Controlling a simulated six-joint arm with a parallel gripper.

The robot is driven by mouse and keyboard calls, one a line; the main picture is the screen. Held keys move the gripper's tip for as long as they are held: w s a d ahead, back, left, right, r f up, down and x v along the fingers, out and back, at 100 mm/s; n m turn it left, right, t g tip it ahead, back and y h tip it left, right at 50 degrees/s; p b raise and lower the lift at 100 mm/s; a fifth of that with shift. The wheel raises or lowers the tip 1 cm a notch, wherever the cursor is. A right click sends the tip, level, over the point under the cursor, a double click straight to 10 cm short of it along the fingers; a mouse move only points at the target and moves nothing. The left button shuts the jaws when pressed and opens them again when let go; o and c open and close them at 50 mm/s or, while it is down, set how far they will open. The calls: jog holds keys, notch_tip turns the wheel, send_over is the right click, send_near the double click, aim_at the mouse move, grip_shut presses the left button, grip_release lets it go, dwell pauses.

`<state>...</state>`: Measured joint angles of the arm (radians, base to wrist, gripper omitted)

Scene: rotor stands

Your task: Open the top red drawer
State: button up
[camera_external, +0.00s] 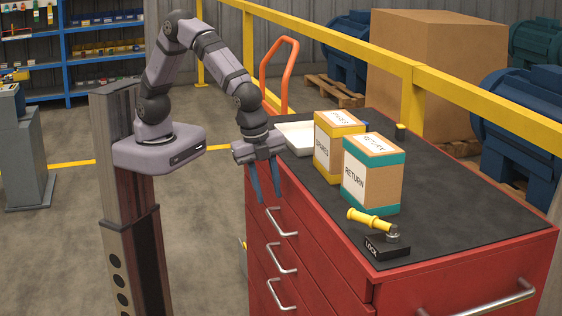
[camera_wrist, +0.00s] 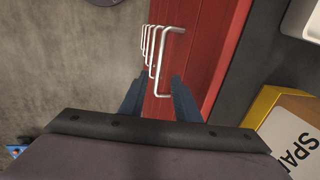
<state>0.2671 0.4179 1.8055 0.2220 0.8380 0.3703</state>
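The red cabinet's left side has a column of drawers with silver bar handles. The top red drawer (camera_external: 300,217) looks flush with the cabinet. Its handle (camera_external: 283,222) is the uppermost one in the external view. In the wrist view the nearest handle (camera_wrist: 166,62) lies just beyond the fingertips, roughly between them. My gripper (camera_external: 270,198) points down beside the drawer front, a little above the top handle. Its two blue fingers are apart with nothing between them, and they show in the wrist view (camera_wrist: 158,88). I cannot tell whether a finger touches the drawer front.
On the dark cabinet top stand a yellow SPARES box (camera_external: 325,150), a RETURN box (camera_external: 385,185), a white tray (camera_external: 297,138) and a black LOCK block (camera_external: 387,246) with a yellow-handled lever (camera_external: 370,220). A yellow railing (camera_external: 450,90) runs behind.

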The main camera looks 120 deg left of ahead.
aim_at(275, 220)
jog(key=shift+f, duration=0.1)
jog(key=shift+w+a+f+p, duration=0.15)
jog(key=shift+f+p, duration=0.2)
jog(key=shift+f, duration=0.8)
jog(key=shift+w+a+f+p, duration=0.2)
jog(key=shift+f+p, duration=0.15)
jog(key=shift+f, duration=0.85)
jog(key=shift+w+a+f+p, duration=0.15)
jog(key=shift+f+p, duration=0.2)
jog(key=shift+f, duration=0.8)
grip_shut()
